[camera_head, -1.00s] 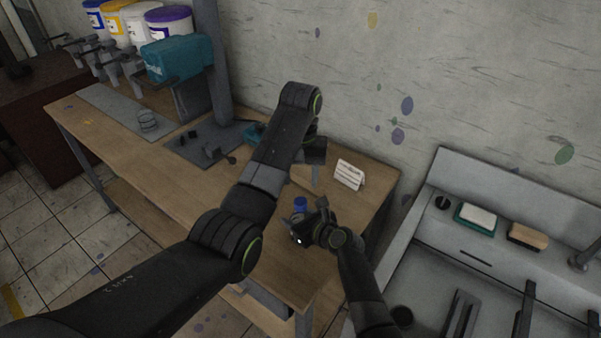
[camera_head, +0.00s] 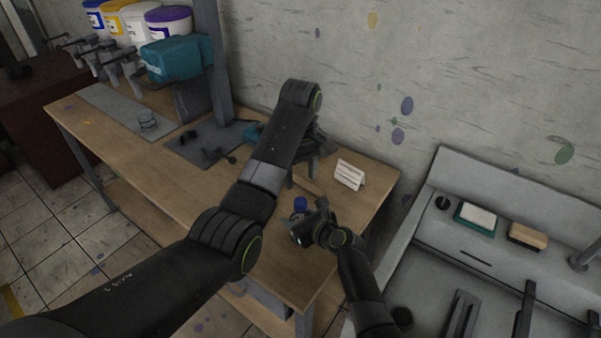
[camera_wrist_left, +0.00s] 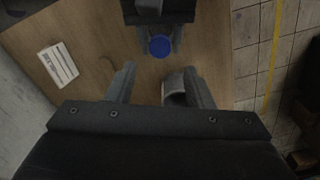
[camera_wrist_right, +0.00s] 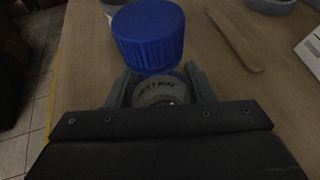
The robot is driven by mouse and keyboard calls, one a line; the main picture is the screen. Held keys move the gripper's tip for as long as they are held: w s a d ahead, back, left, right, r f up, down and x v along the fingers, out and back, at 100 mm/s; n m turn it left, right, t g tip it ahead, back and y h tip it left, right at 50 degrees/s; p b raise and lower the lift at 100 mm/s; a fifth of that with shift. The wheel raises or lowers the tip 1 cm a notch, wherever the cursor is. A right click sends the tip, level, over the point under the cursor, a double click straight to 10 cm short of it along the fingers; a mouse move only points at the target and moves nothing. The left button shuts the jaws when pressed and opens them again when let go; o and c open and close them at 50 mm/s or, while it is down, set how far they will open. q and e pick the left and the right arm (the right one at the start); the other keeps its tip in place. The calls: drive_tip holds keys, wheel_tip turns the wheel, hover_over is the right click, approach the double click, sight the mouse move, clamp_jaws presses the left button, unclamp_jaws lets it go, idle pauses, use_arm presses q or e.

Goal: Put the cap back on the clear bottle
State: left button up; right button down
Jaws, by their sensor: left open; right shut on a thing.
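The blue cap (camera_head: 300,203) sits at the top of the clear bottle, above my right gripper (camera_head: 307,230). In the right wrist view the cap (camera_wrist_right: 148,37) looks upright over the bottle (camera_wrist_right: 158,92), whose lettered body is between the fingers. I cannot tell how tightly the cap is seated. My right gripper (camera_wrist_right: 160,95) is shut on the bottle. My left gripper (camera_head: 301,178) is open and empty, above the table behind the cap. In the left wrist view the cap (camera_wrist_left: 160,46) lies ahead of the open fingertips (camera_wrist_left: 157,75), apart from them.
The wooden table (camera_head: 150,185) carries a white sign (camera_head: 349,174) and a wooden stick (camera_wrist_right: 234,38). A grey bowl-like thing (camera_wrist_left: 174,85) shows beside a left finger. A teal machine (camera_head: 176,58) stands farther left. A grey sink unit (camera_head: 480,220) is at the right.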

sight(300, 201)
use_arm(q)
wheel_tip(300, 201, down, 8)
drive_tip(key=shift+f, duration=0.1)
idle(0.4)
drive_tip(key=c, duration=1)
drive_tip(key=m, duration=1)
drive_tip(key=shift+m, duration=0.3)
drive_tip(key=m, duration=0.4)
drive_tip(key=o, duration=1.1)
drive_tip(key=shift+o, duration=0.2)
drive_tip(key=shift+r, duration=0.2)
